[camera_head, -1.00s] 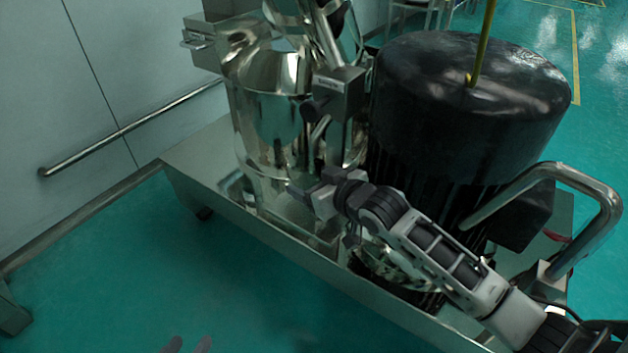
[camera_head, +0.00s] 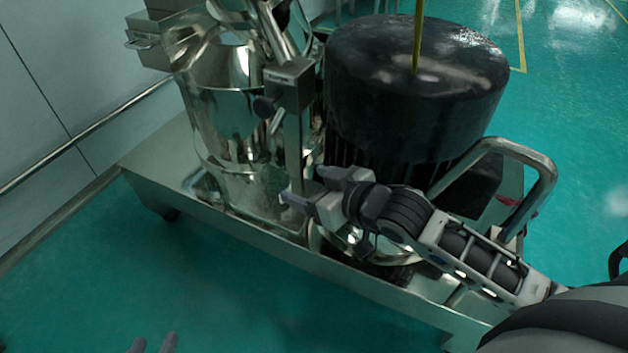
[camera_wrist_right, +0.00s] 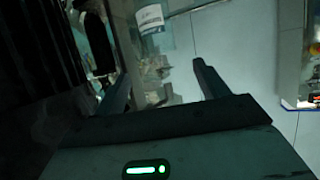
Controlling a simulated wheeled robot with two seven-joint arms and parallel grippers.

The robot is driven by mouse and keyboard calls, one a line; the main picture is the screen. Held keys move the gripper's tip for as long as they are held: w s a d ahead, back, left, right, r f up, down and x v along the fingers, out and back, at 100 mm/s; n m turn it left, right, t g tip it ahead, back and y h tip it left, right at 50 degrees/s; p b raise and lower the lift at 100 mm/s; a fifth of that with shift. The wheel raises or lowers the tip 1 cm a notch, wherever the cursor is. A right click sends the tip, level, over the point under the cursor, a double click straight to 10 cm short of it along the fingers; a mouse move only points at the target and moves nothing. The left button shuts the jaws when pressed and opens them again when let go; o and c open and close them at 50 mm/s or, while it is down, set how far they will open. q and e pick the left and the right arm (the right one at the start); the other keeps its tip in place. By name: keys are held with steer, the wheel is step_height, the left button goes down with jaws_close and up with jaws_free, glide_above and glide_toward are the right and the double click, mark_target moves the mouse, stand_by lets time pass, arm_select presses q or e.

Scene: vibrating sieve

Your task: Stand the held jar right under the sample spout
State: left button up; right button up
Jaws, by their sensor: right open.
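My right gripper (camera_head: 303,188) is open, low beside the front rim of the steel machine, between the steel vessel (camera_head: 225,120) and the black motor (camera_head: 415,85). It also shows in the right wrist view (camera_wrist_right: 158,82), its two fingers apart, with nothing clearly held between them. I cannot make out a jar in the head view. A white-labelled object (camera_wrist_right: 148,17) shows beyond the fingers in the wrist view; I cannot tell what it is. The sample spout cannot be picked out surely among the steel parts. My left gripper (camera_head: 153,344) shows only two separated fingertips at the bottom edge.
A steel block with a knob (camera_head: 290,82) stands above my right gripper. A bent steel handle (camera_head: 520,155) rises at the right. The machine's low base rim (camera_head: 245,232) runs along the front. The green floor (camera_head: 110,260) before it is clear.

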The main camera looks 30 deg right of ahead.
arm_select(q)
steer(key=shift+s, duration=0.1)
arm_select(e)
steer(key=s+a+f+m, duration=0.1)
steer(key=s+a+f, duration=0.2)
steer(key=s, duration=0.4)
steer(key=s+a+f+g, duration=0.1)
steer(key=s+a+f, duration=0.2)
steer(key=s, duration=0.4)
steer(key=shift+s+a+m+h, duration=0.2)
steer(key=shift+m+h, duration=0.1)
steer(key=shift+m, duration=0.1)
steer(key=shift+r, duration=0.1)
arm_select(q)
steer(key=shift+g+y, duration=0.3)
steer(key=shift+g, duration=0.3)
steer(key=r+p, duration=0.2)
steer(key=p, duration=0.3)
steer(key=a+r+p, duration=0.1)
steer(key=r+p, duration=0.1)
steer(key=p, duration=0.3)
steer(key=shift+s+r, duration=0.1)
steer(key=shift+r, duration=0.3)
arm_select(e)
steer(key=shift+g, duration=0.5)
steer(key=r, duration=0.2)
steer(key=d+r, duration=0.1)
steer(key=r, duration=0.1)
steer(key=shift+r, duration=0.35)
